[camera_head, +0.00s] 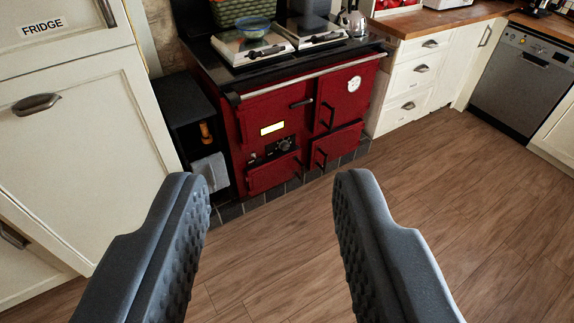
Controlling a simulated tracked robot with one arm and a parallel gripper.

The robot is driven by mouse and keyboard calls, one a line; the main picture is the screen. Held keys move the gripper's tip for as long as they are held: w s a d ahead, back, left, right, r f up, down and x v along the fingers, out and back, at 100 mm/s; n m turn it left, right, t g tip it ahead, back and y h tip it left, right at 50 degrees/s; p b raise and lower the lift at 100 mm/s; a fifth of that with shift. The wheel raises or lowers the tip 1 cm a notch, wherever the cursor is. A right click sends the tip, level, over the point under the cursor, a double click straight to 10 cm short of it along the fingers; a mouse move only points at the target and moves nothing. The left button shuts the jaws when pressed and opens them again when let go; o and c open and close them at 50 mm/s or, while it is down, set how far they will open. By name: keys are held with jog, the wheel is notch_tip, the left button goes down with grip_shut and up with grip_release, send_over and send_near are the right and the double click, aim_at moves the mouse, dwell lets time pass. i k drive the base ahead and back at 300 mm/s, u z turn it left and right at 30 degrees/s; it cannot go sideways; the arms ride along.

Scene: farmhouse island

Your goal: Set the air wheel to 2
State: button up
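A red range cooker (290,130) stands ahead, with several doors on its front. A dark round wheel (284,145) sits on its lower left front, below a small bright label plate (272,128). I take it to be the air wheel; its markings are too small to read. My gripper (272,180) is open and empty, its two dark padded fingers wide apart in the foreground. It is well short of the cooker, over the floor, and touches nothing.
A fridge cabinet (75,120) is close on the left. A black shelf unit (185,115) with a grey cloth (210,170) stands between it and the cooker. White drawers (415,75) and a dishwasher (525,75) are at right. The wooden floor (440,200) is clear.

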aim_at(285, 145)
jog(key=u, duration=0.05)
jog(key=k, duration=0.45)
jog(key=z, duration=0.75)
jog(key=i, duration=1.4)
jog(key=u, duration=0.25)
jog(key=i, duration=1.35)
jog(key=u, duration=0.85)
